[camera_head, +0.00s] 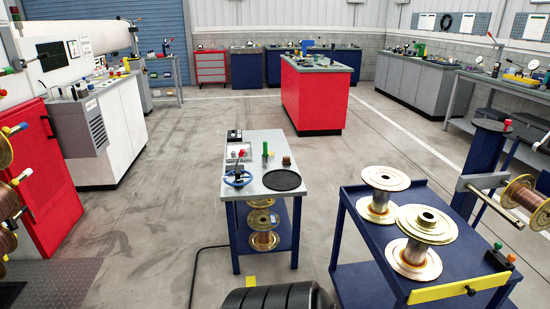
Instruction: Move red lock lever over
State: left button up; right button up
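Several red-tipped handles show, and I cannot tell for sure which is the red lock lever. One small red knob (241,153) stands on the grey-topped bench beside a blue handwheel (237,179). A red-ended handle (507,125) sits at the top of the blue post (486,160) on the right. Neither of my grippers is in view.
A blue cart (345,262) at the front right holds two upright spools (426,222). The bench (262,140) has a black disc, a green-handled tool and spools on its lower shelf. A black cable (193,270) lies on the floor. Open floor (150,220) lies left of the bench.

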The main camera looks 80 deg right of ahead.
aim_at(242, 153)
jog(key=z, duration=2.5)
jog(key=i, duration=0.35)
jog(key=z, duration=0.05)
